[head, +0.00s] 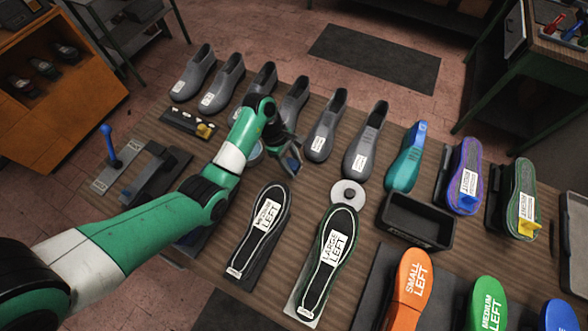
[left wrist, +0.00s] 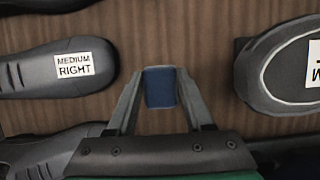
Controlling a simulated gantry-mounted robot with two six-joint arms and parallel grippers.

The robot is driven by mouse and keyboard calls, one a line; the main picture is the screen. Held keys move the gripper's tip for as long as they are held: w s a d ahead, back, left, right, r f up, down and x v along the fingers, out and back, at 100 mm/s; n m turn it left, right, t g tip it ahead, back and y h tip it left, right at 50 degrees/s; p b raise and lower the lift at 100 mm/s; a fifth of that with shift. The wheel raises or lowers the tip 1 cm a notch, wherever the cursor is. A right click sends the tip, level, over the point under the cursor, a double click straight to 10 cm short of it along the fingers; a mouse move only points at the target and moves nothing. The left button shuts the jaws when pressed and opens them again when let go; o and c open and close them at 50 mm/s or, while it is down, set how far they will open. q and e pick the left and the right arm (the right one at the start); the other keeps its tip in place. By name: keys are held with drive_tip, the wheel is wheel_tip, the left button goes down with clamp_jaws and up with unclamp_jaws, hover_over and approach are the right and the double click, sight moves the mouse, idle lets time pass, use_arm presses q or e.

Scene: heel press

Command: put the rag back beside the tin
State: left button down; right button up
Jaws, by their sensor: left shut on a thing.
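My left gripper (head: 290,160) is over the middle of the bench, between the row of grey shoe forms and the medium left sole. In the left wrist view my left gripper (left wrist: 160,90) is shut on a small dark blue folded piece, the rag (left wrist: 160,88). Bare wood shows around the rag. A round pale disc with a dark centre (head: 348,193) lies to the right of the gripper. My right gripper is not in view.
Several grey shoe forms (head: 328,125) line the far side. The medium left sole (head: 262,228) and large left sole (head: 328,262) lie in front. A black tray (head: 417,220) is to the right. A blue-handled tool (head: 109,145) stands left. Bare wood (head: 305,190) shows between the soles.

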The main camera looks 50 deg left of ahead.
sight(293, 170)
use_arm(q)
drive_tip(key=shift+f+b, duration=0.55)
drive_tip(key=shift+f, duration=1.3)
drive_tip(key=shift+f, duration=0.15)
drive_tip(key=shift+c, duration=1.5)
unclamp_jaws()
drive_tip(key=p+v, duration=0.4)
drive_tip(key=v, duration=0.8)
